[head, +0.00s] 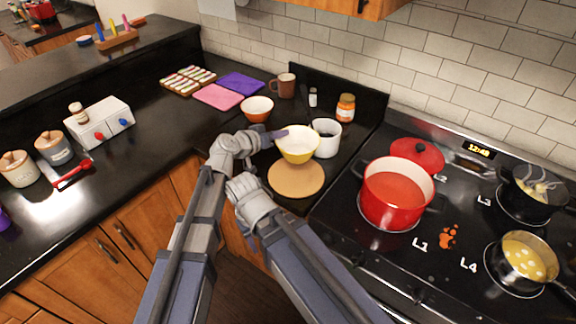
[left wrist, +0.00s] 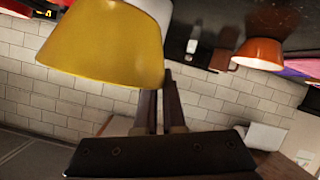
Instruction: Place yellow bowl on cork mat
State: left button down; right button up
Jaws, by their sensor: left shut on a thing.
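The yellow bowl (head: 298,149), pale inside, is held by its left rim above the counter, roughly level. It fills the upper left of the left wrist view (left wrist: 105,45). My left gripper (head: 281,134) is shut on the rim; its dark fingers (left wrist: 160,100) also show in the left wrist view. The round cork mat (head: 296,178) lies on the dark counter just in front of and below the bowl. Its top is bare. My right arm ends in front of the mat's left side; its gripper fingers are hidden.
A white mug (head: 326,140) stands close right of the yellow bowl. An orange bowl (head: 257,108), a brown mug (head: 285,86) and an orange-labelled jar (head: 346,107) stand behind. The stove with a red pot (head: 394,207) is to the right.

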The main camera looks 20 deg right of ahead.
pick_arm(q)
notch_tip(320, 180, down, 9)
jog(key=b, duration=0.8)
jog(key=shift+f, duration=0.1)
jog(key=c, duration=1.5)
grip_release()
jog(key=o, duration=0.5)
